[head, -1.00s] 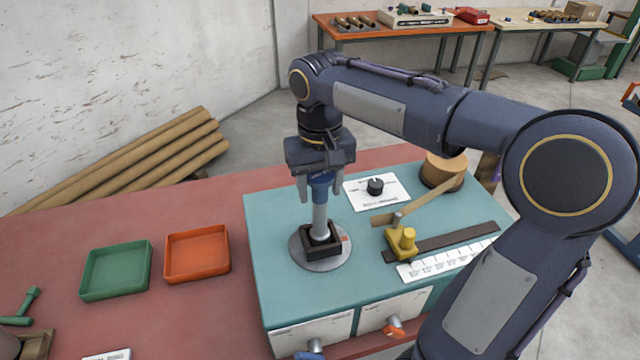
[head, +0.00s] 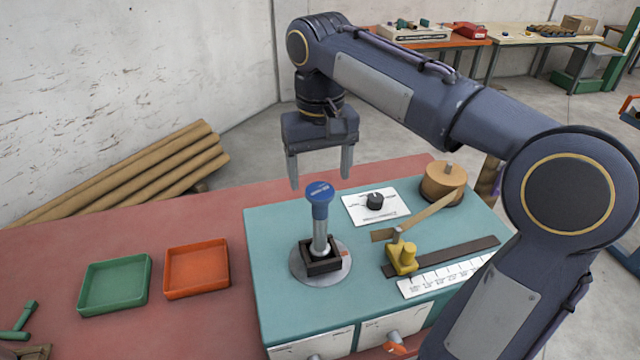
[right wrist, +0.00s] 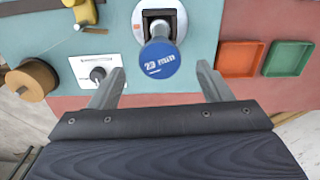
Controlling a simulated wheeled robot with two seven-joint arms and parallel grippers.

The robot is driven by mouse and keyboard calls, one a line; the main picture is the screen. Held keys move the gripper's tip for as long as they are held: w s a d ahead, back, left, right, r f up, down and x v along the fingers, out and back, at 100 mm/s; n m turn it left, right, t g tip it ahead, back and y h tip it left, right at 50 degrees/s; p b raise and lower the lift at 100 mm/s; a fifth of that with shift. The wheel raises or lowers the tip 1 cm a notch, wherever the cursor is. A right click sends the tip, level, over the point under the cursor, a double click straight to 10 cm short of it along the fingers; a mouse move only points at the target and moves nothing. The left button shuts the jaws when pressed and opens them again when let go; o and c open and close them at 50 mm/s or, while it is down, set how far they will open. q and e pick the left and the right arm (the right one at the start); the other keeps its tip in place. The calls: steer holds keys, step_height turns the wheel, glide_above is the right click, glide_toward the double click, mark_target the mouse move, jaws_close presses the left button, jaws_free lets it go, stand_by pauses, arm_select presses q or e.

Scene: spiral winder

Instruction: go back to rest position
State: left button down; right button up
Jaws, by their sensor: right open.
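My right gripper (head: 320,170) is open and empty. It hangs above and behind a blue-capped metal mandrel (head: 320,215), apart from it. The mandrel stands upright in a dark square socket (head: 321,258) on a round grey plate (head: 338,275). In the right wrist view the cap (right wrist: 158,59) reads "23 mm", and it lies just beyond the open fingers (right wrist: 160,85) with nothing between them. My left gripper is not in view.
The teal winder box (head: 285,300) carries a black knob (head: 374,201), a yellow clamp (head: 402,258), a wooden lever and a wooden drum (head: 443,182). Green (head: 116,285) and orange (head: 197,268) trays sit left on the red bench. Cardboard tubes (head: 130,180) lie behind.

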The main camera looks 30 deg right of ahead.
steer(key=shift+r, duration=0.3)
